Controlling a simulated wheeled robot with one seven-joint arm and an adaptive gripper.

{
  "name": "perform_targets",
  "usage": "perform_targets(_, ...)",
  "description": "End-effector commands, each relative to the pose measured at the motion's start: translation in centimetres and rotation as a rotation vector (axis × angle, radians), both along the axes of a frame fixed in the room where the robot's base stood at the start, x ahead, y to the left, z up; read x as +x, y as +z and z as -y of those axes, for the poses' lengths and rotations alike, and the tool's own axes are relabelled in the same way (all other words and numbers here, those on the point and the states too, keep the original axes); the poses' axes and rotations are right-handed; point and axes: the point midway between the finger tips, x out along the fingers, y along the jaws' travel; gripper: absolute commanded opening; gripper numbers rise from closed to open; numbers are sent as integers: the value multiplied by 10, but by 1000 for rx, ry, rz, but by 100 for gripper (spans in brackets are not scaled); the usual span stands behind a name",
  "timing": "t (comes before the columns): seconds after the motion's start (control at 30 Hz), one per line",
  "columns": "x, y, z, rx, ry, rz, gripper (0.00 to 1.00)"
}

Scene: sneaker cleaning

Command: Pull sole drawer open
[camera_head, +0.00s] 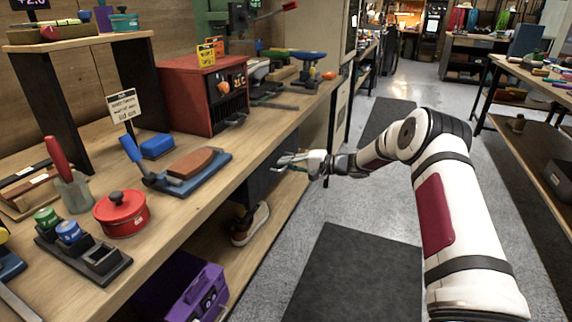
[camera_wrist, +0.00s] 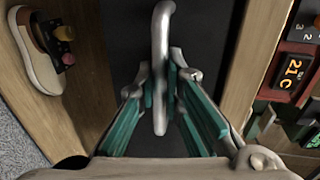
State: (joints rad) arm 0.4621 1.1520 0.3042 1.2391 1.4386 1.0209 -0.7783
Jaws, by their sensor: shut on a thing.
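The sole drawer has a dark front (camera_head: 259,180) below the bench top's front edge. It fills the middle of the wrist view as a dark panel (camera_wrist: 105,45). A silver bar handle (camera_wrist: 161,40) stands out from it. My gripper (camera_wrist: 160,95) has its teal-padded fingers on both sides of the handle and is shut on it. In the head view my gripper (camera_head: 300,160) is at the drawer front, with the arm reaching in from the right. The handle is hard to make out there. I cannot tell whether the drawer stands out from the bench.
A sneaker (camera_head: 250,225) sits on the lower shelf below the drawer, near a purple box (camera_head: 195,297). The bench top (camera_head: 185,222) holds a red pot (camera_head: 121,214), a blue board with a brown block, and a red cabinet (camera_head: 205,95). The aisle floor has dark mats (camera_head: 345,275).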

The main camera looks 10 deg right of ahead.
Motion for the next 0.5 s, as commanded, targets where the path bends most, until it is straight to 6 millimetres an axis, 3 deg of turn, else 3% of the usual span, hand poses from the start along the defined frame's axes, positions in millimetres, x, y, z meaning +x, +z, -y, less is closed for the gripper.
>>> perform_targets(0.23, -22, 0, 34, -1, -5, -2, 0)
perform_targets(0.5, -64, 0, 92, -1, -7, -2, 0)
